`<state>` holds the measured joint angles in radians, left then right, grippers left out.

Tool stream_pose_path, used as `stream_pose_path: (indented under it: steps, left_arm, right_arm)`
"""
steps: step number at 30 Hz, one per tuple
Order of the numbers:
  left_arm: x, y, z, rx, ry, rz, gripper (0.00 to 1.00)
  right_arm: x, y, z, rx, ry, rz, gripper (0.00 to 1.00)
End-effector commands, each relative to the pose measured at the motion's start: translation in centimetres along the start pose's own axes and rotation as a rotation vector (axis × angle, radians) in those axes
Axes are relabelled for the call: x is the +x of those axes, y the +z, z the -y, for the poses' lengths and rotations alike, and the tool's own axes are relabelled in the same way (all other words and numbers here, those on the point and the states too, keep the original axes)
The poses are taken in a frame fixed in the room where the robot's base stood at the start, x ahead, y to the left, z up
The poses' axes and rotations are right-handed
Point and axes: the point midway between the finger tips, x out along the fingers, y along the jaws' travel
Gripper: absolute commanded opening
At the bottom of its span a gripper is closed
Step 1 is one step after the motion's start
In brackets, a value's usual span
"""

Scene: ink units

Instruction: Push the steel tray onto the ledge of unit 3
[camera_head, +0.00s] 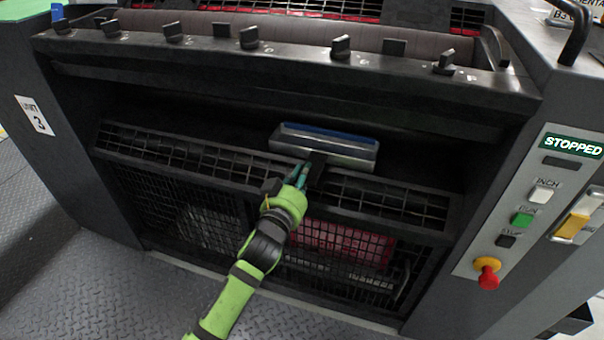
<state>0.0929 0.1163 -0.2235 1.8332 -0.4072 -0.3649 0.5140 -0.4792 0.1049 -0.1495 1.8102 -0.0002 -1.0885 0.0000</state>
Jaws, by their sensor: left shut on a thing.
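The steel tray (326,151) is a long silvery box with a blue strip along its top. It sits at the back edge of the dark mesh ledge (225,160) of unit 3, right of the ledge's middle. My left gripper (308,172), on a green and black arm, reaches up to the tray's front. It is shut on a dark block at the tray's near side, which looks like the tray's handle. The fingertips are partly hidden. My right gripper is not in view.
A dark bar with several black keys (250,38) runs above the ledge. The sign for unit 3 (34,115) is on the left side panel. The right panel carries a STOPPED display (572,146), buttons and a red emergency knob (487,270). Below is a mesh guard and a tread-plate floor (110,290).

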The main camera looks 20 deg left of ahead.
Motion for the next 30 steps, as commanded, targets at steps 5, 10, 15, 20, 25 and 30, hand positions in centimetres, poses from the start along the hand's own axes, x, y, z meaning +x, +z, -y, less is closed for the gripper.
stream_pose_path:
  steps: [5,10,15,20,25,30]
  left_arm:
    - [0.19,-0.13,0.0,0.0,0.001,-0.004,0.0]
    - [0.4,-0.12,0.0,0.0,0.001,-0.004,0.0]
    - [0.6,-0.08,0.01,0.0,0.001,-0.004,0.0]
    - [0.79,-0.02,0.02,0.0,0.001,-0.003,0.0]
    - [0.83,-0.02,0.02,0.0,0.0,-0.003,0.42]
    - [0.82,0.04,0.03,0.0,0.0,-0.002,0.42]
  right_arm:
    - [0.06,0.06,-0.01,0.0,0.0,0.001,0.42]
    - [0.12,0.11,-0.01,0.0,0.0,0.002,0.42]
    - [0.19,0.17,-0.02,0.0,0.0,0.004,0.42]
    - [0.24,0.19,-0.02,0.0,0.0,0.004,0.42]
    - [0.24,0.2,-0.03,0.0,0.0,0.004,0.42]
    - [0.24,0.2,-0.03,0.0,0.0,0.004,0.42]
